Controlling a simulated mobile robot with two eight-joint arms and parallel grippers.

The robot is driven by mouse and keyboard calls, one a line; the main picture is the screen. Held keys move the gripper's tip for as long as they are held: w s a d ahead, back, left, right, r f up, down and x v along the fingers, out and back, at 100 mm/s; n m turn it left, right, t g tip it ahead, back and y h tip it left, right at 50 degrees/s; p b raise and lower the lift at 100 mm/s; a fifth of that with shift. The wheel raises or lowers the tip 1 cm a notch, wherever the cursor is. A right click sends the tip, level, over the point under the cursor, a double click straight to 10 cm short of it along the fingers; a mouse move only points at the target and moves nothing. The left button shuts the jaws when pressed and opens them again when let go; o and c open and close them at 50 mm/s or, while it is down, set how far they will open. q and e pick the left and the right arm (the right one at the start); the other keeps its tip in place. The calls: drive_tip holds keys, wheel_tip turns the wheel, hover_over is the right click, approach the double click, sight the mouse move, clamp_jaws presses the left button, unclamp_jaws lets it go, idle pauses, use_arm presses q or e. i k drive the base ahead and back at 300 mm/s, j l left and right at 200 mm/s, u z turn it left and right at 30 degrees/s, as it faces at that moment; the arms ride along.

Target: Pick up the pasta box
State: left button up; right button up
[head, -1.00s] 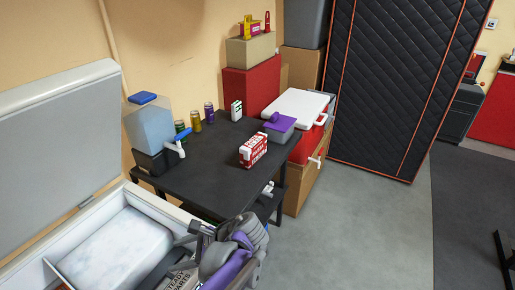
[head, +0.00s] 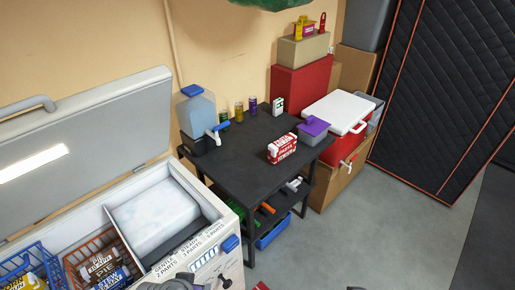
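The pasta box (head: 282,149) is a small red and white carton with lettering on its side. It lies on the black table (head: 235,165), towards the table's right front part. Nothing of mine touches it. I see neither gripper in the head view; only small grey parts that may be mine show at the bottom edge.
On the table are a purple-lidded container (head: 314,131) right beside the box, a water dispenser (head: 198,118), several cans and a small white carton (head: 278,106). An open chest freezer (head: 235,225) stands front left. Clear floor (head: 345,240) lies right of the table.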

sight(280, 149)
drive_tip(key=i+l+u, duration=0.1)
drive_tip(key=u, duration=0.35)
drive_tip(key=i+l+u, duration=0.1)
drive_tip(key=u, duration=0.35)
drive_tip(key=i+l+u, duration=0.1)
drive_tip(key=u, duration=0.4)
drive_tip(key=i+l+u, duration=0.1)
drive_tip(key=l+u, duration=0.2)
drive_tip(key=l, duration=0.25)
drive_tip(key=l+u, duration=0.3)
drive_tip(key=l, duration=0.25)
drive_tip(key=l+u, duration=0.2)
drive_tip(key=l, duration=1.85)
drive_tip(key=k, duration=0.05)
